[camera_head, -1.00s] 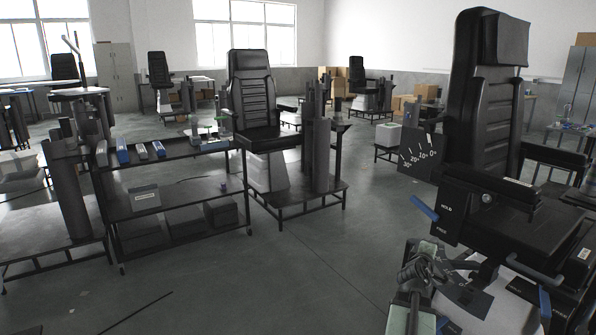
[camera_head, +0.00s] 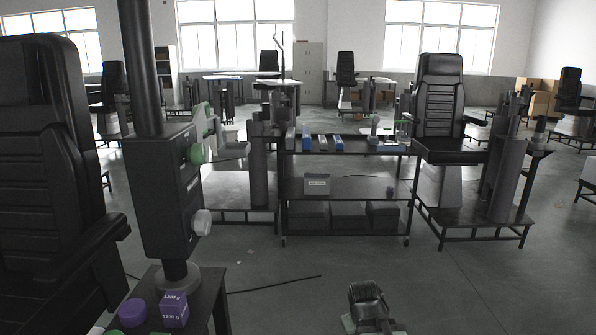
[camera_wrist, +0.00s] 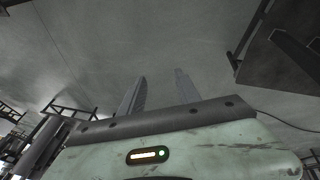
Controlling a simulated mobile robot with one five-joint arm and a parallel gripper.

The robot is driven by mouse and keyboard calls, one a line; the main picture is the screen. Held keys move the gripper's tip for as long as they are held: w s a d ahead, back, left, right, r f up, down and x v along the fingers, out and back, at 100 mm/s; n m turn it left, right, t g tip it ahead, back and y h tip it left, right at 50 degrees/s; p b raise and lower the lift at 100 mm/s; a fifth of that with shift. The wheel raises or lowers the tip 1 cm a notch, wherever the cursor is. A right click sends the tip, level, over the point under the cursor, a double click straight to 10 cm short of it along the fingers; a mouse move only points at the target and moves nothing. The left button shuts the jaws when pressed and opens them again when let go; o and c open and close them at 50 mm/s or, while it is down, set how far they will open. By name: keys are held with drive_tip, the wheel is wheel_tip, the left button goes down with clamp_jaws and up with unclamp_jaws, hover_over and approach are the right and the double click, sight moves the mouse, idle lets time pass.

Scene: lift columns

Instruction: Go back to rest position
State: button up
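My gripper (camera_wrist: 160,75) shows in the wrist view with its two grey fingers apart. Nothing is between them, and only grey floor lies beyond. In the head view my folded arm (camera_head: 370,305) is low at the bottom, right of centre, above bare floor. The fingertips cannot be made out there.
A dark lift column (camera_head: 165,200) with green and white knobs stands close at left. A purple box (camera_head: 174,309) sits on the stand below it. A black chair (camera_head: 50,180) is at far left. A shelf cart (camera_head: 345,187) stands ahead. Floor (camera_head: 470,290) is clear at right.

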drive_tip(key=s+a+f+m+g+y, duration=0.1)
drive_tip(key=s+a+f+m+g, duration=0.15)
drive_tip(key=s, duration=0.45)
wheel_tip(320, 180, up, 18)
drive_tip(key=g+p, duration=0.1)
drive_tip(key=p, duration=1.6)
drive_tip(key=shift+s+a+m, duration=0.15)
drive_tip(key=shift+s+m, duration=0.2)
drive_tip(key=shift+s, duration=0.1)
